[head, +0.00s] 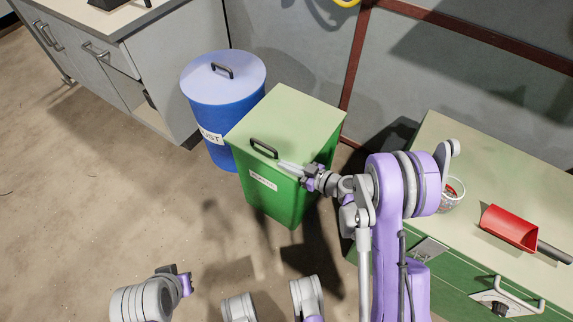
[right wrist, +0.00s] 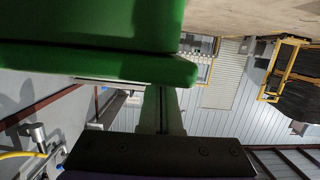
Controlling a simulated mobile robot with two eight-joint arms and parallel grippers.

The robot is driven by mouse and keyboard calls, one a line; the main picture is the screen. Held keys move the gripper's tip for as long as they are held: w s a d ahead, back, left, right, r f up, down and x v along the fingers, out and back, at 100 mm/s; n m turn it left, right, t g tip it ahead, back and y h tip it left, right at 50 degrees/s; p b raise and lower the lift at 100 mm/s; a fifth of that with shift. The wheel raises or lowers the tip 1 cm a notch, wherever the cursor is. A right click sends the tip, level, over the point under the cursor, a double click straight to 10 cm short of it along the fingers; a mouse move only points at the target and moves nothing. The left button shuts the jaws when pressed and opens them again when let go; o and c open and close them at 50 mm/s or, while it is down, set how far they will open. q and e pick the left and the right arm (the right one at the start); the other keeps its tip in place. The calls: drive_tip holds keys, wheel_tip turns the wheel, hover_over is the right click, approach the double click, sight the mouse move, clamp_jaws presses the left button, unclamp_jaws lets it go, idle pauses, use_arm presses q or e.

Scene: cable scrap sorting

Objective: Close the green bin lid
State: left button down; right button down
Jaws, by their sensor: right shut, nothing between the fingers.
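The green bin (head: 275,200) stands in the middle of the head view with a white label on its front. Its pale green lid (head: 290,120) lies flat across the top, with a dark handle (head: 263,148) near the front left edge. My right gripper (head: 289,166) is shut and empty, its pale fingers at the lid's front edge; I cannot tell whether they touch it. In the right wrist view the fingers (right wrist: 163,108) point toward the green lid edge (right wrist: 150,68). Part of my left arm shows at the lower left of the head view, its fingertips hidden.
A blue bin (head: 225,105) with a closed lid stands close behind on the left. A green bench (head: 480,180) at the right holds a red scoop (head: 509,228) and a glass bowl (head: 452,194). Grey cabinets (head: 165,70) stand upper left. The floor at left is clear.

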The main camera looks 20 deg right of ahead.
drive_tip(key=shift+s+f, duration=0.1)
drive_tip(key=shift+f, duration=0.15)
drive_tip(key=shift+r+p, duration=0.35)
drive_tip(key=shift+r, duration=0.15)
wheel_tip(320, 180, up, 4)
drive_tip(key=shift+a+f+p, duration=0.1)
drive_tip(key=shift+f+p, duration=0.15)
drive_tip(key=shift+p, duration=0.95)
drive_tip(key=p+v, duration=0.1)
drive_tip(key=v, duration=0.9)
